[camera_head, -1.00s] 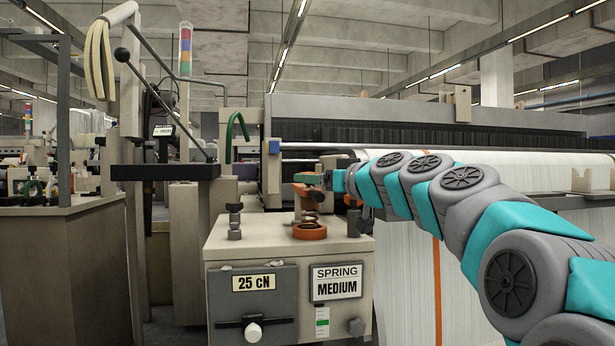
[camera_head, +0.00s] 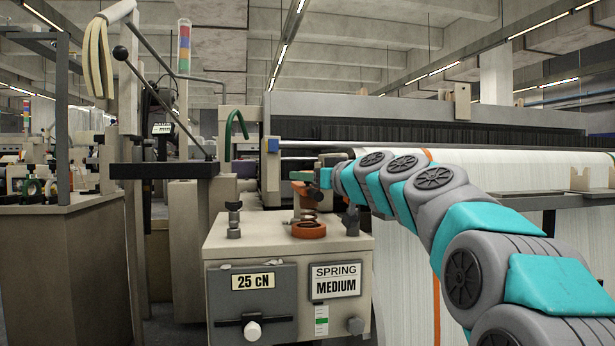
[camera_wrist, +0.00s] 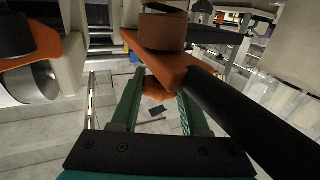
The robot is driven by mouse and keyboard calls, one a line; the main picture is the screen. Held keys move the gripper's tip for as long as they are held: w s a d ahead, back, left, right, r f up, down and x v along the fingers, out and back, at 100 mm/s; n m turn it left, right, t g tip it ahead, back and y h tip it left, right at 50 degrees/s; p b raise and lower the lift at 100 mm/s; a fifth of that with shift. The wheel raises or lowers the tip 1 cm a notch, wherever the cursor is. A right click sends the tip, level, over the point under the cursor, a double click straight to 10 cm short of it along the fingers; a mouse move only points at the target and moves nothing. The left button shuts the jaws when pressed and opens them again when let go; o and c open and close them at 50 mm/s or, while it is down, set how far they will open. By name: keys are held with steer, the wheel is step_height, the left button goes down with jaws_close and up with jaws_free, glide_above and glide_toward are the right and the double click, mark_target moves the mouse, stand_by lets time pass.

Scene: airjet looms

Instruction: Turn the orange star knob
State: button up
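A small orange part (camera_wrist: 158,90), which looks like the star knob, shows between the two dark green fingers of my gripper (camera_wrist: 160,84) in the wrist view. The fingers are apart, one on either side of it. I cannot tell whether either touches it. In the head view an orange piece (camera_head: 301,175) sits at the tip of my gripper (camera_head: 322,178), above the beige box. The fingers there are small and partly merge with it. An orange round disc (camera_head: 309,230) lies below on the box top, around the foot of a post.
The beige box (camera_head: 222,237) carries a dark knob at left and another at right. In the wrist view an orange bracket (camera_wrist: 172,68) with a brown cylinder and a black rod (camera_wrist: 255,115) crosses close over the right finger. The loom's white warp sheet (camera_head: 500,172) lies behind my arm.

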jaws_close()
steer(key=shift+n+y+b, duration=0.3)
steer(key=shift+y+b, duration=0.1)
steer(key=shift+b, duration=0.2)
steer(key=shift+r+n+g+y+b, duration=0.15)
steer(key=shift+n+g+y+b, duration=0.6)
steer(key=shift+g, duration=0.25)
steer(key=shift+d+r+n+g+y+p, duration=0.1)
steer(key=shift+r+n+g+y+p, duration=0.2)
steer(key=shift+n+g+y, duration=0.6)
steer(key=shift+f+g, duration=0.25)
steer(key=shift+g, duration=0.35)
steer(key=shift+f, duration=0.1)
steer(key=o, duration=0.6)
jaws_free()
steer(key=shift+f, duration=0.1)
